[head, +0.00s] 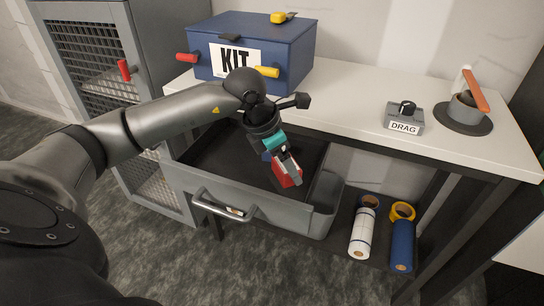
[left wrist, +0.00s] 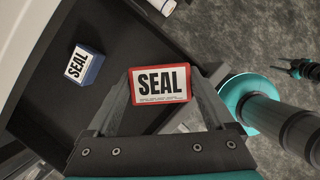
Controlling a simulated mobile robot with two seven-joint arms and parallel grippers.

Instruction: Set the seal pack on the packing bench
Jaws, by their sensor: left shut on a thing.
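My left gripper (head: 289,165) is shut on a red-edged seal pack (head: 287,175), over the open grey drawer (head: 255,205). In the left wrist view the red seal pack (left wrist: 160,84) sits between the two fingers, its white SEAL label facing the camera. A second seal pack, blue (left wrist: 84,66), lies in the dark drawer; in the head view it is mostly hidden behind the gripper. I cannot tell whether the held pack touches the drawer floor. A white-topped bench (head: 350,97) stands above and behind the drawer.
A blue KIT box (head: 290,45) and a grey DRAG block (head: 404,117) stand on the bench, with an orange-handled item (head: 468,100) at right. Rolls (head: 362,232) rest on the shelf below. A pale surface edge (head: 522,265) shows at lower right. The bench's middle is clear.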

